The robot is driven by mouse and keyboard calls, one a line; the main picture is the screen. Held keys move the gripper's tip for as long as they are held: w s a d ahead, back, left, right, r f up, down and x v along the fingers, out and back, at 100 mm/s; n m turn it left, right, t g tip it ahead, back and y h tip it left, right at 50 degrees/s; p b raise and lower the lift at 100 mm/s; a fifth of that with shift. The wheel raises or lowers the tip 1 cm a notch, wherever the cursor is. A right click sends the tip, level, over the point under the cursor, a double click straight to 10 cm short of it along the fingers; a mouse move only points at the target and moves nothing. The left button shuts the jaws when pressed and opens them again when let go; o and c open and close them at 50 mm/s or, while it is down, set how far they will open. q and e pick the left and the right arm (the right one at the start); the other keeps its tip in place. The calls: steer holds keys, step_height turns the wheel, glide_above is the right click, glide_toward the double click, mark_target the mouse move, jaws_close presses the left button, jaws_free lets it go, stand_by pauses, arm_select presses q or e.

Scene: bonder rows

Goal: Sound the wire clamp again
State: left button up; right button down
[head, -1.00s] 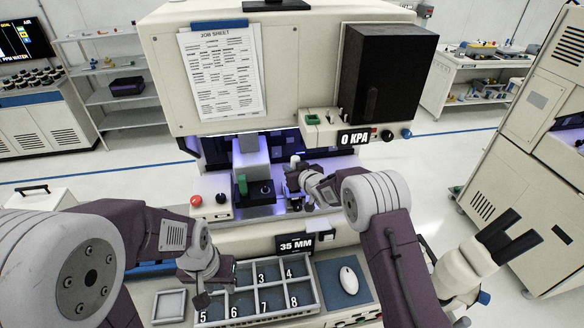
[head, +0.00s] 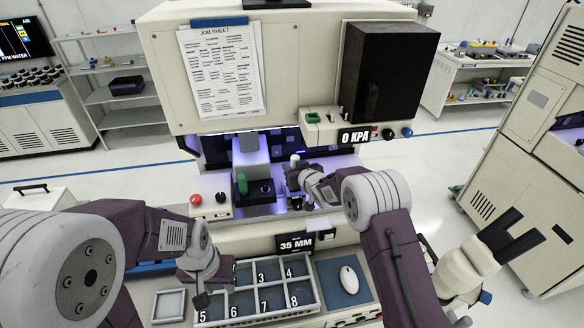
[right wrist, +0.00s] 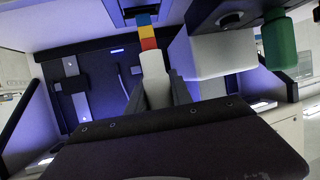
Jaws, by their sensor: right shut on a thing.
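My right gripper (head: 291,178) is inside the lit work bay of the bonder (head: 185,75). It is shut on a white rod (right wrist: 156,82), which has red, yellow and blue bands at its far end. The rod's white top also shows in the head view (head: 294,159). In the right wrist view the banded end points at a dark part with a blue-lit slot, beside a pale block (right wrist: 210,55). I cannot tell if it touches. I cannot pick out the wire clamp for certain. My left gripper (head: 202,301) is over the numbered tray's left edge; its fingers are too small to read.
The numbered tray (head: 318,292) lies in front of the bay, with a mouse (head: 349,280) on a blue pad to its right. A green-handled part (head: 242,184) stands left of my right gripper. A display (head: 354,138) reads 0 KPA. A red button (head: 196,199) is at left.

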steer(key=shift+f+b, duration=0.4)
steer(key=shift+f, duration=0.1)
steer(key=shift+r, duration=0.25)
stand_by(0.3)
stand_by(0.4)
steer(key=shift+f+b, duration=0.95)
steer(key=shift+b, duration=0.05)
steer(key=shift+r, duration=0.25)
stand_by(0.7)
stand_by(0.5)
steer(key=shift+s+f+b, duration=0.1)
steer(key=shift+f+b, duration=0.2)
stand_by(1.5)
